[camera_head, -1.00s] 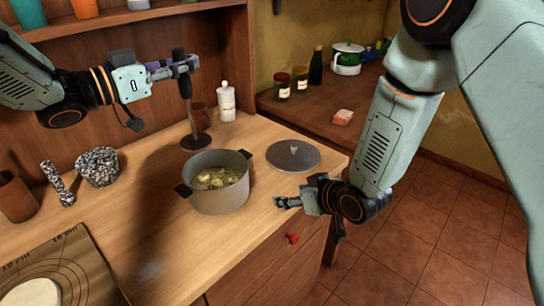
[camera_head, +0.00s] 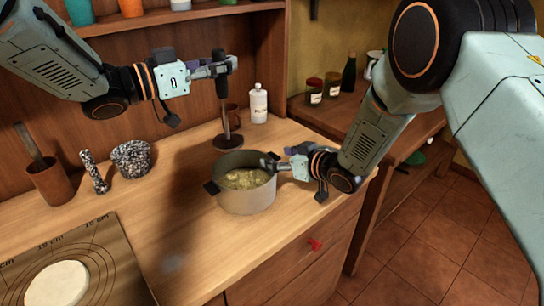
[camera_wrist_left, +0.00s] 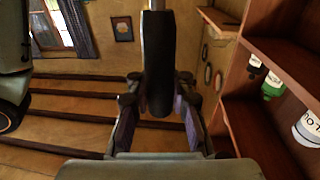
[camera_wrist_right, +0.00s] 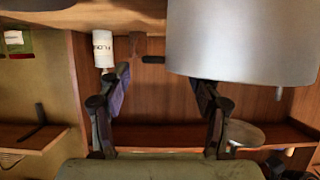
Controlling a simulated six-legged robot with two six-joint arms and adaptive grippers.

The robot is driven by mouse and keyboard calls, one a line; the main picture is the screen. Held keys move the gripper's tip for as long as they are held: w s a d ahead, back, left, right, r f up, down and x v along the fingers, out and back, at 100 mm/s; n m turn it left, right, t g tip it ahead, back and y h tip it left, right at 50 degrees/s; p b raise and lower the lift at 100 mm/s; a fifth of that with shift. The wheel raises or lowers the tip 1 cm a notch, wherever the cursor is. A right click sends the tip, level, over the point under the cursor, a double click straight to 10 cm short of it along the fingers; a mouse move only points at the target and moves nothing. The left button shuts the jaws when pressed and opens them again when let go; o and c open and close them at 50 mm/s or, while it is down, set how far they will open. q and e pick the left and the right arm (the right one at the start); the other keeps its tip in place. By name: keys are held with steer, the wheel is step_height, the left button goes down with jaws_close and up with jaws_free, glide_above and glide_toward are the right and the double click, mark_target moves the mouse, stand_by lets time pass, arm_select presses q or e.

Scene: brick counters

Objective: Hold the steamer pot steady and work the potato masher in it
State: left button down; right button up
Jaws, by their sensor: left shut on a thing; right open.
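The grey steamer pot (camera_head: 245,198) stands upright on the wooden counter with yellowish potato pieces (camera_head: 245,179) inside; its wall fills the upper right of the right wrist view (camera_wrist_right: 245,40). My left gripper (camera_head: 222,68) is shut on the dark handle of the potato masher (camera_head: 224,105), also seen in the left wrist view (camera_wrist_left: 158,60). The masher hangs upright, its round plate near the pot's far rim in the picture, outside the pot. My right gripper (camera_head: 270,163) is open at the pot's right side; in the right wrist view a dark pot handle (camera_wrist_right: 153,60) shows between its fingertips.
A white flour bottle (camera_head: 258,104) stands behind the pot. A speckled mortar (camera_head: 132,158), pestle (camera_head: 94,172) and brown cup (camera_head: 52,182) are at left. A marked board with dough (camera_head: 58,285) lies front left.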

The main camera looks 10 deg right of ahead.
mark_target(269, 155)
steer(key=shift+x, duration=2)
steer(key=shift+s, duration=0.1)
steer(key=shift+c, duration=0.4)
steer(key=shift+d, duration=0.1)
steer(key=c, duration=0.5)
jaws_close()
